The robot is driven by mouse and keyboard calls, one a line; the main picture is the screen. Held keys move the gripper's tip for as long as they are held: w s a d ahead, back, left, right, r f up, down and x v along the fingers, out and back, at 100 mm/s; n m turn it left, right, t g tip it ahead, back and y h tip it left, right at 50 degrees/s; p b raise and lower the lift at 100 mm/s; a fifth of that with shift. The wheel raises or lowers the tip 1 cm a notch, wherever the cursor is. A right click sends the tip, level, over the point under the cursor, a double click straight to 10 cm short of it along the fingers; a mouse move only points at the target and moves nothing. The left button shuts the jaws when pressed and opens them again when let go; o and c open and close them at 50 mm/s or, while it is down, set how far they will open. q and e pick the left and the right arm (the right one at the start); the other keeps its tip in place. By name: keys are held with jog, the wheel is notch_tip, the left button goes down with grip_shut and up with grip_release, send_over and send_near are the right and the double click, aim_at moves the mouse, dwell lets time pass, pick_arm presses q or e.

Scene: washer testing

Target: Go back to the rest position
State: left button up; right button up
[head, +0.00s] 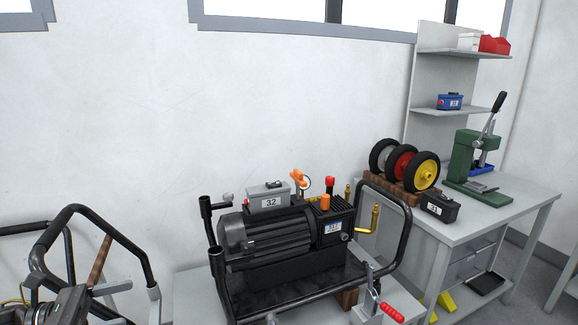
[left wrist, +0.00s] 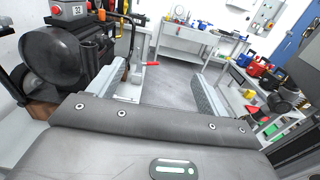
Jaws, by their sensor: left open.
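My left gripper (head: 122,300) is low at the left edge of the head view, in front of a black tubular frame. In the left wrist view its two grey fingers (left wrist: 167,82) stand wide apart, with only floor between them, so it is open and empty. A black motor-driven pump unit (head: 285,240) in a tubular frame stands to the right of the gripper in the head view. It also shows at upper left in the left wrist view (left wrist: 62,62), apart from the fingers. My right gripper is in neither view.
A grey box marked 32 (head: 268,195) sits on the pump unit. A red-handled clamp (head: 388,312) is at its front right. A workbench (head: 500,208) at right holds wheels (head: 425,172), a black box (head: 439,206) and a green press (head: 470,160). Grey floor (left wrist: 180,68) is open beyond my gripper.

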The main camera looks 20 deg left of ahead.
pick_arm(q)
jog(key=w+a+f+n+t+y, duration=0.1)
jog(key=a+f+n+t+y, duration=0.3)
jog(key=f+n, duration=0.45)
jog(key=w+a+f+n+t+y, duration=0.1)
jog(key=a+f+n+y, duration=0.3)
jog(key=a+f+n, duration=0.4)
jog(key=s+f+n+g+y, duration=0.25)
jog(key=f+n, duration=0.35)
jog(key=f, duration=0.6)
jog(key=s+f+n+g+y, duration=0.1)
jog(key=s+f+n+y, duration=0.35)
jog(key=f, duration=0.75)
jog(key=s+d+f+n+g, duration=0.3)
jog(key=s+d+f+n, duration=0.25)
jog(key=f, duration=0.45)
jog(key=s+d+f+n+g, duration=0.2)
jog(key=s+d+f+n, duration=0.35)
jog(key=f, duration=0.45)
jog(key=s+d+f+n+g, duration=0.3)
jog(key=s+d+f, duration=0.2)
jog(key=s+d, duration=0.2)
jog(key=s+d+f+n+g, duration=0.3)
jog(key=s+d+f, duration=0.1)
jog(key=s+d, duration=0.4)
jog(key=shift+d+f+h, duration=0.3)
jog(key=shift+d+f, duration=0.05)
jog(key=shift+d, duration=0.7)
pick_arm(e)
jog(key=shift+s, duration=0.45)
